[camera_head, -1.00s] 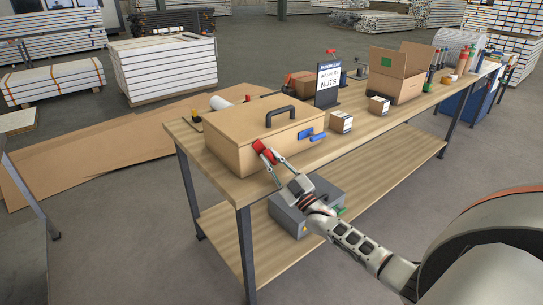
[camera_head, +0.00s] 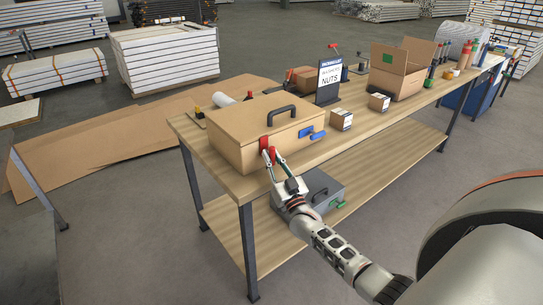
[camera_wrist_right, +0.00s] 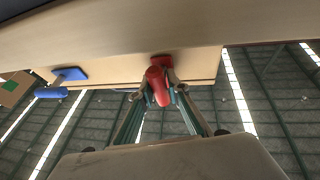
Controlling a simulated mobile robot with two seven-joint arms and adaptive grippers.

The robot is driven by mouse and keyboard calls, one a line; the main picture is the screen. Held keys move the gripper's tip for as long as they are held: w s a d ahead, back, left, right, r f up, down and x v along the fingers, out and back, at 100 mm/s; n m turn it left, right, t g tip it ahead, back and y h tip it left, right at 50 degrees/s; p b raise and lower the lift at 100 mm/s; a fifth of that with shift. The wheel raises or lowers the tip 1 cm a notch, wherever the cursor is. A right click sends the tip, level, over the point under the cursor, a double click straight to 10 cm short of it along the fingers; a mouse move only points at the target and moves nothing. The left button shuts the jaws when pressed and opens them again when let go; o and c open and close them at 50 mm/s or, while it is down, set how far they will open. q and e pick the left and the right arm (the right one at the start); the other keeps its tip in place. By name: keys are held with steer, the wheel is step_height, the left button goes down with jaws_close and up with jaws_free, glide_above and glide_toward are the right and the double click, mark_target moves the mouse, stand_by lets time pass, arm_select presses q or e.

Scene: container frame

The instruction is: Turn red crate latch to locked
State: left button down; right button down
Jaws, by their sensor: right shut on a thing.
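The tan crate (camera_head: 236,150) with a dark top handle stands on the wooden workbench. Its red latch (camera_head: 264,143) is on the front face, toward the left. My right gripper (camera_head: 271,162) is at the crate's front and shut on the red latch's handle. In the right wrist view the red handle (camera_wrist_right: 157,86) lies between the fingertips (camera_wrist_right: 160,92), and part of the red latch plate shows behind it. The fingers partly hide the latch in the head view. My left gripper is not in view.
A blue latch (camera_head: 312,133) is right of the red one on the crate; it also shows in the right wrist view (camera_wrist_right: 68,74). A grey case (camera_head: 320,189) sits on the lower shelf.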

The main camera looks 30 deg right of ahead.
steer(key=shift+d+r, duration=0.2)
steer(key=shift+d, duration=0.05)
steer(key=c, duration=2)
jaws_free()
steer(key=shift+c, duration=0.2)
steer(key=shift+o, duration=0.4)
steer(key=shift+f, duration=0.1)
steer(key=shift+a, duration=0.1)
steer(key=v, duration=1.2)
